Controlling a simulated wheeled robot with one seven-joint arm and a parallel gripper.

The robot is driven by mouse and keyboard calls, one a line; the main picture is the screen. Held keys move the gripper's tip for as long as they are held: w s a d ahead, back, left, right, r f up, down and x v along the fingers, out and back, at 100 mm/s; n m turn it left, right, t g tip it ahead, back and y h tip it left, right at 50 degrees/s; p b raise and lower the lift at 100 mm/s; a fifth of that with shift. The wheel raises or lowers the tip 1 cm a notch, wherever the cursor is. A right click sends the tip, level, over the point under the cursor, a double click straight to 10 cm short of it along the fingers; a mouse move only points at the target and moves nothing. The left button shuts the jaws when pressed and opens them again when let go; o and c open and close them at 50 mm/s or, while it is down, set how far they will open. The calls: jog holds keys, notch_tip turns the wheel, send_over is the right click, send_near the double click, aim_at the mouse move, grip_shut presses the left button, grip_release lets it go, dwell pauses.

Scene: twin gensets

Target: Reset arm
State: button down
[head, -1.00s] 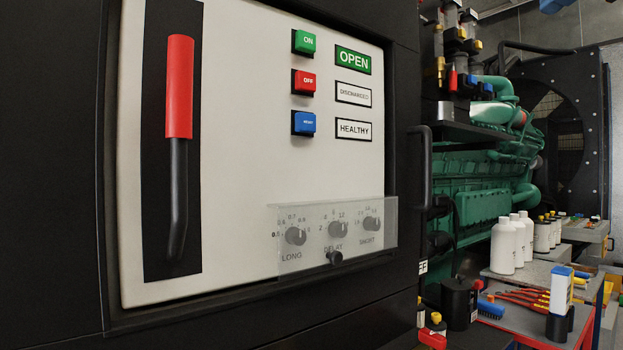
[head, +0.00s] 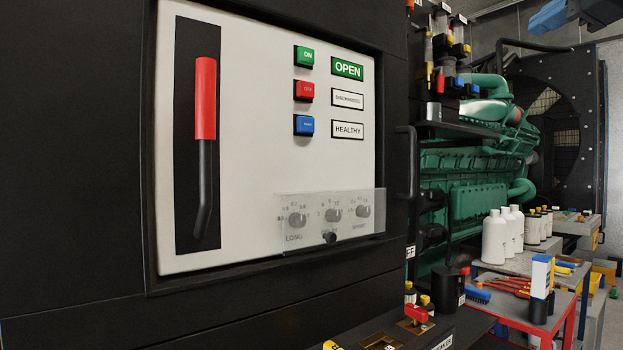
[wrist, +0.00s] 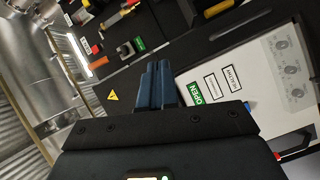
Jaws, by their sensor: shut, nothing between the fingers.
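My gripper (wrist: 160,84) shows in the wrist view with its two blue fingers together and nothing between them. It is in the air, apart from the panel as far as I can tell. A blue and dark part at the top right edge of the head view may be my gripper, but it is cut off. The white breaker panel (head: 255,190) stands at the left in the head view, with a red-gripped lever (head: 205,100) pointing up. The panel also shows turned at the right of the wrist view (wrist: 235,62).
The panel has green (head: 304,57), red (head: 304,90) and blue (head: 304,125) buttons, and OPEN and HEALTHY labels. A clear cover (head: 365,200) sits over the dials. A black handle (head: 407,165) sticks out at right. A green engine (head: 475,180) and bottles (head: 495,237) stand beyond.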

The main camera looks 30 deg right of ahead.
jog(key=w+f+m+t+y, duration=0.1)
jog(key=w+f+m+y, duration=0.15)
jog(key=w+f, duration=0.6)
jog(key=w+f+m+t+y, duration=0.1)
jog(key=w+f+m+t, duration=0.2)
jog(key=f, duration=1.1)
jog(key=w+a+f+m+g, duration=0.1)
jog(key=a+f+m, duration=0.1)
jog(key=a+f, duration=0.5)
jog(key=a+f+m, duration=0.2)
jog(key=a+f, duration=0.1)
jog(key=f, duration=0.7)
jog(key=w+a+f+m+g, duration=0.15)
jog(key=a+f, duration=0.25)
jog(key=f, duration=0.5)
jog(key=s+a+f+m, duration=0.2)
jog(key=s+a+f, duration=1.2)
jog(key=s+f, duration=0.1)
jog(key=s+a+n+g+y, duration=0.1)
jog(key=s+a, duration=0.3)
jog(key=s, duration=0.7)
jog(key=s+a+f+n+g+y, duration=0.1)
jog(key=s+a+n+y, duration=0.1)
jog(key=s, duration=0.9)
jog(key=shift+s+a, duration=0.15)
jog(key=shift+a, duration=0.7)
